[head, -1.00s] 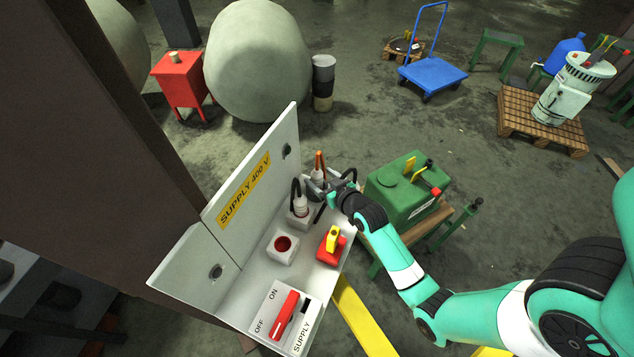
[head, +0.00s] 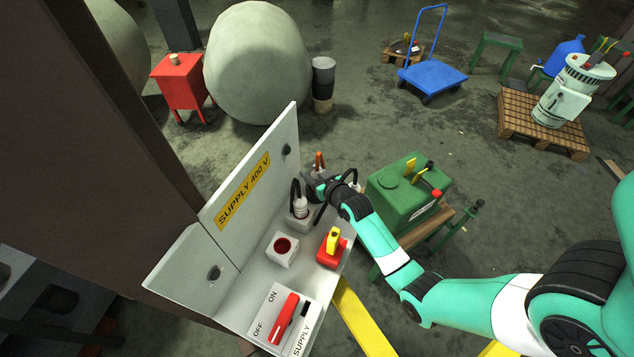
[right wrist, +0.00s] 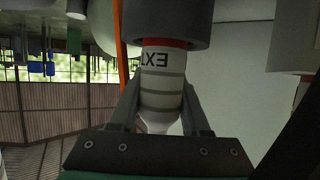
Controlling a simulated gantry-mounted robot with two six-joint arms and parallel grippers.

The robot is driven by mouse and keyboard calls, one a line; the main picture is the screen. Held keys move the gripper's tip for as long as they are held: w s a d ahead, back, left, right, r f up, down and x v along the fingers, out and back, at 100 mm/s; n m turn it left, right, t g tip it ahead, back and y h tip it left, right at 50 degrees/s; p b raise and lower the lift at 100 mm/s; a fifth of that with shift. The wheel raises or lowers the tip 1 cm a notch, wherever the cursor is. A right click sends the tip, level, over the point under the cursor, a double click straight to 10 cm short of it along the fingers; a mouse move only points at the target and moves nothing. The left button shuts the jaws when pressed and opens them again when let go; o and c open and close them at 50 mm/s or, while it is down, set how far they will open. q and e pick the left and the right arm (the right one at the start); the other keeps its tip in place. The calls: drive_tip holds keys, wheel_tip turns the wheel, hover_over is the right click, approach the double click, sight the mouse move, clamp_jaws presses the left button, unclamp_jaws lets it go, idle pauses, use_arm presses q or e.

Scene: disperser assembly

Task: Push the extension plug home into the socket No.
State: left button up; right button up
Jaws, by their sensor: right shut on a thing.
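The extension plug (right wrist: 163,85) is white with grey bands and mirrored "EXT" lettering in the right wrist view. My right gripper (right wrist: 160,110) is shut on it, one finger on each side. Its far end meets a dark grey collar (right wrist: 165,22), with a red ring at the joint. I cannot tell how deep the plug sits. In the head view my right gripper (head: 316,184) is at the back of the supply panel (head: 258,267) and hides most of the plug. An orange cable (head: 319,160) rises there. My left gripper is not in view.
Another white plug (head: 301,207) with a black cable stands close in front of my gripper. An open socket with a red inside (head: 283,246), a red-yellow switch (head: 332,245) and a red lever (head: 284,318) are nearer. A green canister (head: 405,192) stands right of the panel.

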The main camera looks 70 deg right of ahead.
drive_tip(key=shift+r, duration=0.1)
clamp_jaws()
drive_tip(key=shift+r, duration=0.2)
drive_tip(key=s+a+r+p, duration=0.1)
drive_tip(key=s+r+p, duration=0.1)
drive_tip(key=s+r, duration=0.2)
drive_tip(key=s+r+p, duration=0.1)
drive_tip(key=s+r, duration=0.3)
drive_tip(key=s+a+r+p, duration=0.1)
drive_tip(key=s+r+p, duration=0.1)
drive_tip(key=s+r, duration=0.2)
drive_tip(key=shift+s+a+p, duration=0.25)
drive_tip(key=shift+a+p, duration=0.05)
drive_tip(key=shift+p, duration=0.05)
drive_tip(key=shift+s+a+r, duration=0.15)
drive_tip(key=shift+s+r, duration=0.05)
drive_tip(key=shift+s, duration=0.4)
